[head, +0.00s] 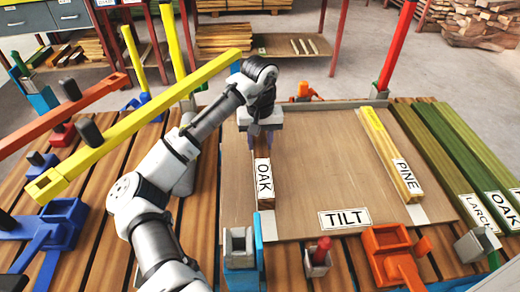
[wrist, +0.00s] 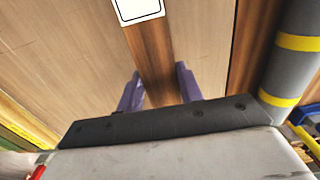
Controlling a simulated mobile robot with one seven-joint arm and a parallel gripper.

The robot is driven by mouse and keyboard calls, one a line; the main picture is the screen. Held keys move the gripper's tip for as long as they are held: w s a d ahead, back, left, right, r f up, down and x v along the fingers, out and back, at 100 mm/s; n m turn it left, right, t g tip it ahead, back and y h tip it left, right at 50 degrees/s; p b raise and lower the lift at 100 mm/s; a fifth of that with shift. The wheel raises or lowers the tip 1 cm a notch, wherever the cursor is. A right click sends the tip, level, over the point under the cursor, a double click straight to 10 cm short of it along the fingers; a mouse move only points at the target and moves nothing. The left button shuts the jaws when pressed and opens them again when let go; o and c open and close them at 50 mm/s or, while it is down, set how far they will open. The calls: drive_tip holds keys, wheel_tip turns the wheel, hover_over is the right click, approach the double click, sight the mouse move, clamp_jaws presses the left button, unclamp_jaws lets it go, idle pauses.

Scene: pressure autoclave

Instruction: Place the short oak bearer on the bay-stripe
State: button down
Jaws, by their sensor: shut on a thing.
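The short oak bearer (head: 265,202), a brown bar with a white OAK label, is over the left part of the brown TILT board (head: 320,150). My gripper (head: 262,130) is shut on its far part, with a purple finger on each side. In the wrist view, the fingers (wrist: 159,88) straddle the bearer (wrist: 150,50), and the white label shows at the top edge. A pale stripe (head: 267,228) shows past the bearer's near end, roughly in line with it; I take it as the bay-stripe. I cannot tell whether the bearer touches the board.
A PINE bearer (head: 388,150) lies at the board's right, over another pale stripe (head: 417,214). Green LARCH and OAK bars (head: 470,150) lie farther right. Orange (head: 392,245) and blue (head: 242,250) clamps stand at the near edge. A long yellow bar (head: 140,120) crosses the left.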

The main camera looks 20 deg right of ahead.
sight(260, 142)
drive_tip(key=shift+f, duration=1.7)
drive_tip(key=shift+f, duration=0.15)
drive_tip(key=c, duration=0.9)
unclamp_jaws()
wheel_tip(260, 142, up, 12)
drive_tip(key=shift+r+p, duration=0.15)
drive_tip(key=shift+p, duration=0.25)
